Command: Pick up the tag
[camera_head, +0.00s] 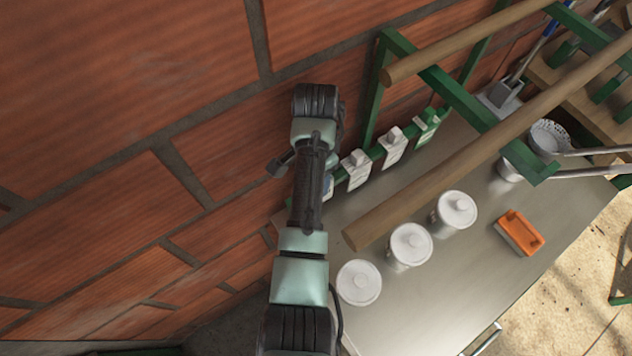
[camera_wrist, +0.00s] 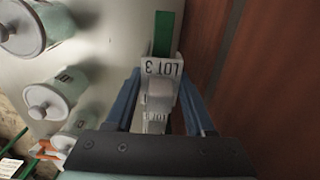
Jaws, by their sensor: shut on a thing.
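The tag (camera_wrist: 161,68) is white with dark print that reads like "LOT 3", upside down in the wrist view. My gripper (camera_wrist: 160,90) has its two blue fingers on either side of the tag's pale clip part, and it is shut on it. The tag is at the green rail (camera_wrist: 163,35); I cannot tell whether it is still touching the rail. In the head view my own arm hides most of the gripper. Other white tags (camera_head: 355,170) (camera_head: 393,147) hang along the green rail to the right of my arm.
A steel table (camera_head: 440,290) carries several white lidded pots (camera_head: 410,244) and an orange brush (camera_head: 520,232). Green frame posts with wooden poles (camera_head: 450,140) stand over it. A brick wall (camera_head: 130,130) rises close to the left of my arm.

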